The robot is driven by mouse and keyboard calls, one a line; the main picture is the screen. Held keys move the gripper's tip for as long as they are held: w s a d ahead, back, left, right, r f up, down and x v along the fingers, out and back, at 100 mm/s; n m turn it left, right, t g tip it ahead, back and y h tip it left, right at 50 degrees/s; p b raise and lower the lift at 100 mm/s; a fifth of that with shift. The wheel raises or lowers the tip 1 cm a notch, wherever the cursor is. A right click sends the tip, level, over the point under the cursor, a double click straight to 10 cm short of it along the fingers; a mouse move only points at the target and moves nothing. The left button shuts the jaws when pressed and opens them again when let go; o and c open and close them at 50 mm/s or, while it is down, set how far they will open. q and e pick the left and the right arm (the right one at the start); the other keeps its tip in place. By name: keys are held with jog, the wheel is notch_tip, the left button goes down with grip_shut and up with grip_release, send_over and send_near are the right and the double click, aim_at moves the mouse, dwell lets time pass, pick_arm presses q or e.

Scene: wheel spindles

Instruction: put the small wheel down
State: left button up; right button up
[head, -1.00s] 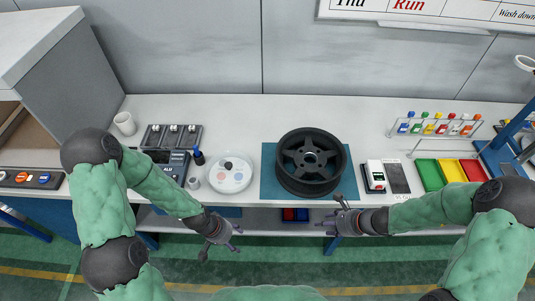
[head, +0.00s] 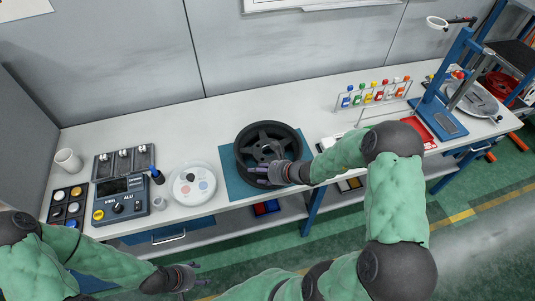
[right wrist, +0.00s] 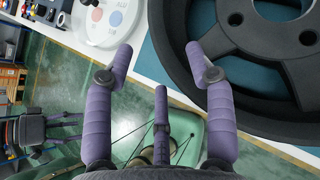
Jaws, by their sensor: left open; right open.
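A black spoked wheel (head: 243,150) lies flat on a blue mat (head: 232,184) on the white bench in the head view. Its dark rim also shows at the right of the right wrist view (right wrist: 182,50). I see no other wheel on this bench top. My right gripper (head: 262,172) is over the wheel's near side, hiding part of it. In the right wrist view my right gripper (right wrist: 160,62) is open with nothing between its purple fingers; the rim is beside the right finger. My left gripper (head: 193,276) is open and empty, low in front of the bench.
Left of the mat are a round white tray (head: 194,196), a grey device with a display (head: 122,205) and a white mug (head: 68,160). A rack of coloured bottles (head: 375,95) and a blue stand (head: 440,100) are to the right. The bench behind the wheel is clear.

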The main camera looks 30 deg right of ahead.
jog(key=x, duration=0.5)
jog(key=shift+w+r, duration=0.15)
jog(key=shift+w, duration=0.05)
grip_shut()
jog(key=shift+w+r, duration=0.15)
jog(key=shift+r, duration=0.05)
